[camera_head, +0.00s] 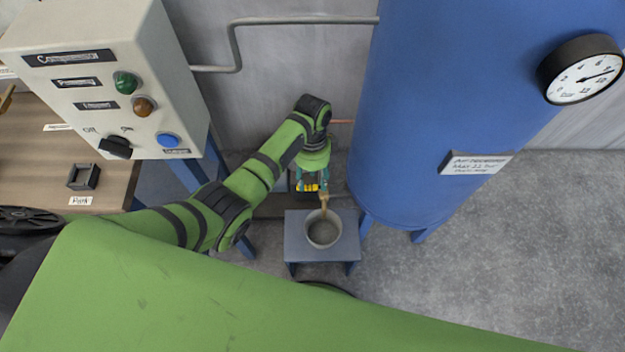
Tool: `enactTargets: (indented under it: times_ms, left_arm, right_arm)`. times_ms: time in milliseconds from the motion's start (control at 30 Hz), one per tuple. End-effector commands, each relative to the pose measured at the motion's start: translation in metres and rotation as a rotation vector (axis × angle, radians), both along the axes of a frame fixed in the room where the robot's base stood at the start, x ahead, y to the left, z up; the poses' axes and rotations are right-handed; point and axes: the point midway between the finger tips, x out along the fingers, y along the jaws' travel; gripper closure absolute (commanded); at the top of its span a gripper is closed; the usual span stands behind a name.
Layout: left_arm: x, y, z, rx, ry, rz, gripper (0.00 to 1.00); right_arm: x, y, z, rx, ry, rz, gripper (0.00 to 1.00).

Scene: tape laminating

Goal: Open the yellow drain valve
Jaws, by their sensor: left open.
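The yellow drain valve handle (308,188) shows as a small yellow piece low beside the blue tank. My left gripper (312,190) reaches down over it with its fingers apart, one on each side of the yellow piece. I cannot tell whether the fingers touch it. A brass-coloured spout (324,206) comes down just to the right of it, over a round grey cup (323,229). The valve body is largely hidden by my gripper. My right gripper is not in view.
The blue tank (430,110) stands close on the right, with a pressure gauge (582,78). The cup stands on a small grey stand (348,246). A control box (100,80) and wooden bench (35,155) are at left. The floor at right is clear.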

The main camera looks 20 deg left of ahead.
Motion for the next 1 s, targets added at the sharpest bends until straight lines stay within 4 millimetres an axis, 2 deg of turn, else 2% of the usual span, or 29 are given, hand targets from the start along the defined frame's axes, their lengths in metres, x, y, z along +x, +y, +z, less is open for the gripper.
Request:
enactTargets:
  times_ms: [100, 200, 500, 533, 633, 667, 1000]
  left_arm:
    - [-0.003, -0.001, -0.017, -0.001, 0.001, 0.001, 0.50]
    - [-0.004, -0.001, -0.024, 0.000, -0.001, 0.002, 0.50]
    - [-0.005, -0.001, -0.027, 0.000, -0.002, 0.002, 0.50]
    - [-0.005, -0.001, -0.027, 0.000, -0.002, 0.002, 0.54]
    - [-0.005, -0.001, -0.027, 0.000, -0.002, 0.002, 0.94]
    - [-0.005, -0.001, -0.027, 0.000, -0.002, 0.001, 1.00]
    - [-0.005, -0.001, -0.026, 0.000, -0.001, 0.012, 1.00]
  right_arm:
    - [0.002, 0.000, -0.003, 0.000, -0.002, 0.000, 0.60]
    - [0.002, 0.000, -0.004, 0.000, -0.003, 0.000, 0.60]
    - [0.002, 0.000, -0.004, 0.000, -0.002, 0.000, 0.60]
    - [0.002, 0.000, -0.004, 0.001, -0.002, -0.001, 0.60]
    - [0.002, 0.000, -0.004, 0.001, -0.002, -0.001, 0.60]
    - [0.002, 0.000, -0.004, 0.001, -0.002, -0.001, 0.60]
    - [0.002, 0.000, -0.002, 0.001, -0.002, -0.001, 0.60]
